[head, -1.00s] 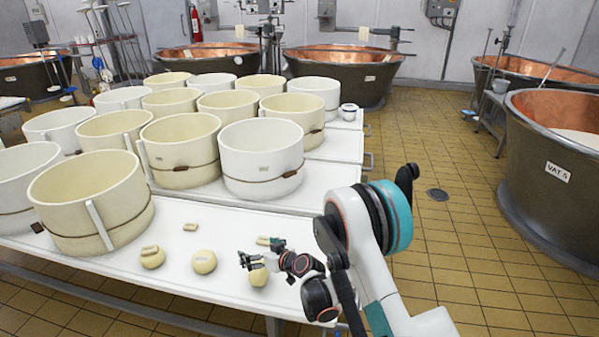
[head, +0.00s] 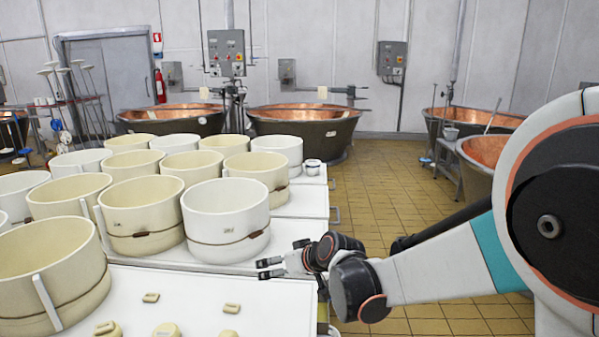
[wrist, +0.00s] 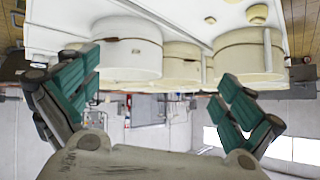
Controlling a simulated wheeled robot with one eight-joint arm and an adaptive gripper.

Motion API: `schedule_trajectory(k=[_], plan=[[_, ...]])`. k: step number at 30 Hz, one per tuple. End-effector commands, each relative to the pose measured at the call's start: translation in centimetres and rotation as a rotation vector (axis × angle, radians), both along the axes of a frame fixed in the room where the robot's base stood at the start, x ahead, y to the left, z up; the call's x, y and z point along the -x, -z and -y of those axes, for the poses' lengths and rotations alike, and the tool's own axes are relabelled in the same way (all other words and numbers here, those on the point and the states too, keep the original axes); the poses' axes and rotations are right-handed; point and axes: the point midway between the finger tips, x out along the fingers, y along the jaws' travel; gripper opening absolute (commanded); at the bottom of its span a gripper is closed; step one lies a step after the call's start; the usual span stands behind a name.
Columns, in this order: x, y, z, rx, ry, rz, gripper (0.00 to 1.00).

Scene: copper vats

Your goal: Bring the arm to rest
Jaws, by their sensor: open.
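My gripper (head: 270,268) is above the right part of the white table (head: 205,290) in the head view, pointing left. It is in front of the nearest white tub (head: 226,218) and apart from it. In the wrist view the two teal-padded fingers (wrist: 158,95) stand wide apart with nothing between them. The wrist picture appears upside down, with the tubs hanging from the top. My arm crosses the right side of the head view.
Several cream and white tubs (head: 65,240) crowd the table. Small cheeses (head: 166,329) and oblong pieces (head: 151,298) lie at its front. Copper vats (head: 304,128) stand behind. The tiled floor (head: 385,180) right of the table is open.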

Motion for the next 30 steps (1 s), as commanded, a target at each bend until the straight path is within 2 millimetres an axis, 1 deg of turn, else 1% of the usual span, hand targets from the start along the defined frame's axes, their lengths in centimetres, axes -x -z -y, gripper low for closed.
schedule_trajectory(k=[1,6,11,15,19,23,27,30], plan=[[1.1,-1.1,1.4,0.012,0.019,-0.009,1.00],[4.8,-3.9,5.4,0.047,0.086,-0.046,1.00],[8.7,-5.8,9.1,0.081,0.152,-0.080,1.00],[12.4,-6.9,12.3,0.111,0.212,-0.108,1.00],[16.0,-7.4,15.0,0.136,0.272,-0.133,1.00],[19.8,-7.5,17.6,0.163,0.334,-0.158,1.00],[23.7,-7.1,20.2,0.191,0.402,-0.183,1.00],[26.4,-6.5,21.8,0.208,0.448,-0.199,1.00]])
